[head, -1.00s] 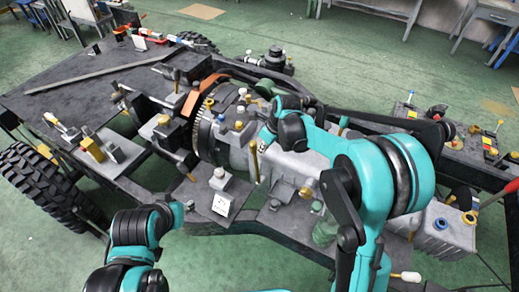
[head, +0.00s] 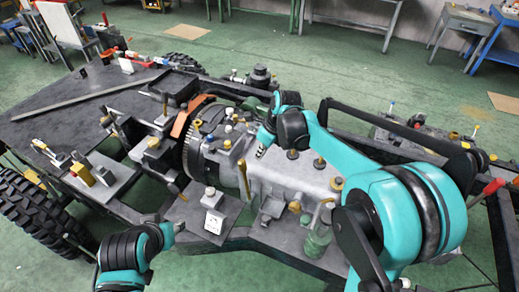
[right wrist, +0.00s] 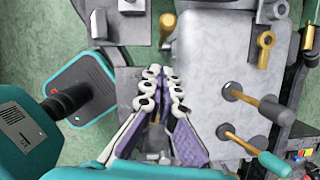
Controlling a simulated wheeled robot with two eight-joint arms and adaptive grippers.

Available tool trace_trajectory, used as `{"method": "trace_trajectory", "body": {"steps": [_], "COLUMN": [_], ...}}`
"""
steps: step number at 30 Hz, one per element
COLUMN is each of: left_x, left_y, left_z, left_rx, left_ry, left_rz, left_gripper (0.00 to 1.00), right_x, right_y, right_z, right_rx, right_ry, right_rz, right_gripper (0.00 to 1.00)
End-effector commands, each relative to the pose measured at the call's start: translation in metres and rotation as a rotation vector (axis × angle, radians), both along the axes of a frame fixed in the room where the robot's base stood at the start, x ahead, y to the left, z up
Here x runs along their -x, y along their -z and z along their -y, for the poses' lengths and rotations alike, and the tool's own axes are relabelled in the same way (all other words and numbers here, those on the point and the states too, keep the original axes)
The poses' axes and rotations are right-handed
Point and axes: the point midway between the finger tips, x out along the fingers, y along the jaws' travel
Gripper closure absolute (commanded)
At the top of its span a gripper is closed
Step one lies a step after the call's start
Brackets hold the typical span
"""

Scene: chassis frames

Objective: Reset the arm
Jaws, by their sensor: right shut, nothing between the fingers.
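The task names no object besides the arm. My right arm comes in from the right of the head view, bent over the silver gearbox (head: 285,180). Its gripper (head: 262,152) is small there and points down at the far side of the gearbox. In the right wrist view the right gripper (right wrist: 160,88) shows white links and purple pads, with the fingertips together and nothing between them. My left arm stands at the lower left of the head view. Its end (head: 178,227) is near the chassis edge, and its fingers are too small to read.
A vehicle chassis fills the middle, with a dark flat deck (head: 85,95) at left and a tyre (head: 40,205). Upright pins and yellow-topped parts stand on it. A red-handled lever (head: 492,187) is at right. Green floor (head: 225,45) lies open behind, before workbenches (head: 460,25).

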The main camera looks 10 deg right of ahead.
Motion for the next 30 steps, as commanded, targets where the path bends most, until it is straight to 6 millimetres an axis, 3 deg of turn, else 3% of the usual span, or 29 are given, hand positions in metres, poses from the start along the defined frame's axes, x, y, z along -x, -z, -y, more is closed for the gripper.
{"method": "trace_trajectory", "body": {"steps": [7, 11, 20, 27, 30], "left_x": [0.0, 0.0, 0.0, 0.0, 0.0], "left_y": [0.001, 0.005, 0.025, 0.04, 0.045], "left_z": [0.0, 0.0, 0.0, 0.0, 0.0], "left_rx": [0.0, 0.0, 0.0, 0.0, 0.0], "left_ry": [0.0, 0.0, 0.0, 0.0, 0.0], "left_rz": [0.0, 0.0, 0.0, 0.0, 0.0], "left_gripper": [0.6, 0.6, 0.6, 0.6, 0.6], "right_x": [0.002, 0.02, 0.114, 0.19, 0.211], "right_y": [-0.001, -0.009, -0.024, -0.003, 0.01], "right_z": [0.001, 0.008, 0.043, 0.068, 0.075], "right_rx": [0.005, 0.054, 0.401, 0.769, 0.902], "right_ry": [-0.015, -0.154, -0.944, -1.62, -1.85], "right_rz": [0.007, 0.067, 0.353, 0.477, 0.485], "right_gripper": [1.0, 1.0, 1.0, 1.0, 1.0]}}
